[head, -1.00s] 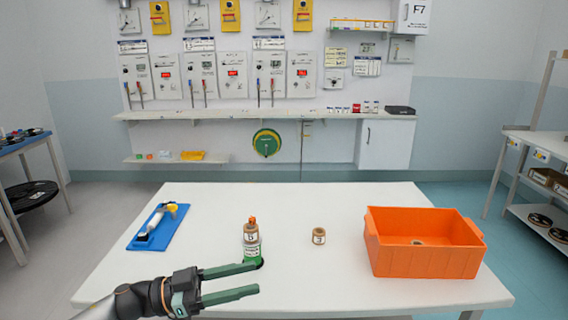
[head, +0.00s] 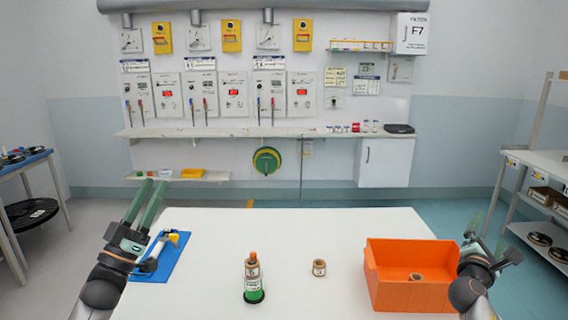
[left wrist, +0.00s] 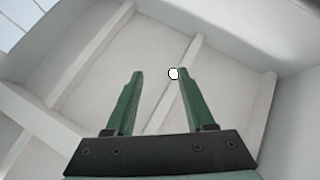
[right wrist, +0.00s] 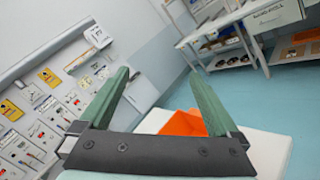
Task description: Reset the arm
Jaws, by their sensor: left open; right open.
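My left gripper (head: 146,205) is raised at the left of the head view, above the blue board, fingers pointing up and away. It is open and empty; in the left wrist view its fingers (left wrist: 155,95) are apart against the ceiling. My right gripper (head: 482,230) is raised at the right, beside the orange bin. In the right wrist view its fingers (right wrist: 165,100) are apart with nothing between them. A stack of labelled spools on a green base (head: 254,280) stands upright on the white table, away from both grippers.
A small tan spool (head: 319,268) stands mid-table. An orange bin (head: 385,292) at right holds a spool (head: 416,277). A blue board (head: 172,262) with a tool lies at left. A shelf (head: 230,132) and instrument wall stand behind. The white table (head: 285,235) has clear room.

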